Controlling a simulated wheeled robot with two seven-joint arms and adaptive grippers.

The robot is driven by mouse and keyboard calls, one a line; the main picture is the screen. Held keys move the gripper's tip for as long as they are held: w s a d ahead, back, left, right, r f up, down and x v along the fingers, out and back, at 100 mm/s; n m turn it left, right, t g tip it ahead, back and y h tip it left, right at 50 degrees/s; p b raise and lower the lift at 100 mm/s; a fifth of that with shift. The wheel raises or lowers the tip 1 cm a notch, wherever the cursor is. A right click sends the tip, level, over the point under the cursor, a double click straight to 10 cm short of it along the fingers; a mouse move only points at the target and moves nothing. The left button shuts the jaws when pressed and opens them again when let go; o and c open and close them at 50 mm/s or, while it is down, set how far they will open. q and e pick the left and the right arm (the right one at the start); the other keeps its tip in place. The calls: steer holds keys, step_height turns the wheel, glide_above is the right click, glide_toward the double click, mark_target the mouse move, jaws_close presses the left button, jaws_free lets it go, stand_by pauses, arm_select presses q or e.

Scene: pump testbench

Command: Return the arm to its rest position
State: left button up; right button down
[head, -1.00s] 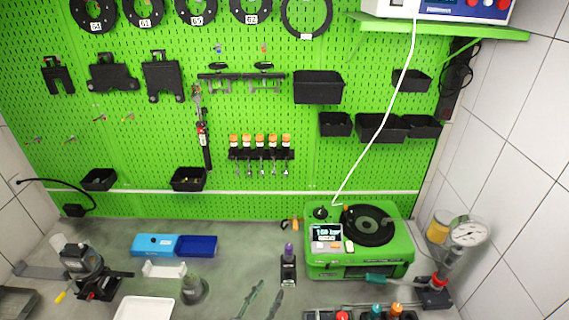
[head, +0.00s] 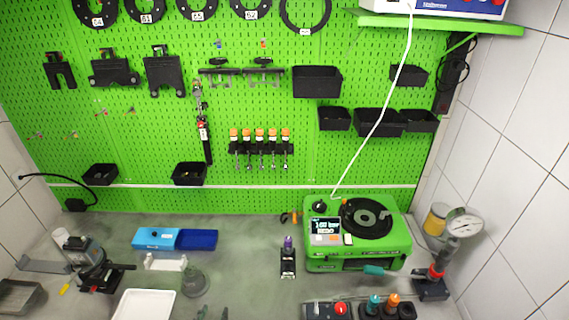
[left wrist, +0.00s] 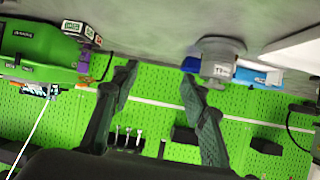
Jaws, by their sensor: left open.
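My right gripper is not in view.
The green test unit (head: 355,240) stands at the right of the grey bench. A blue box (head: 175,239), a grey round piece (head: 194,283) and a white tray (head: 145,305) are at the left. A pressure gauge (head: 465,225) stands far right. The bench centre has free room.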

arm_select(q)
steer(key=s+a+f+g+y, duration=0.1)
steer(key=s+a+f+g, duration=0.25)
steer(key=s, duration=0.35)
steer(key=s+a+f+n+g, duration=0.1)
steer(key=s+a+f+g, duration=0.2)
steer(key=s+a, duration=0.35)
steer(key=s+a+f+g+y, duration=0.1)
steer(key=s+a+f+g, duration=0.2)
steer(key=s, duration=0.6)
step_height(320, 180, down, 32)
steer(key=d+b, duration=0.2)
steer(key=b, duration=0.3)
steer(key=s+f+m+g+h+b, duration=0.1)
steer(key=s+f+b, duration=0.4)
steer(key=s+f, duration=1.5)
step_height(320, 180, down, 5)
steer(key=shift+s+g, duration=0.4)
steer(key=shift+g, duration=0.15)
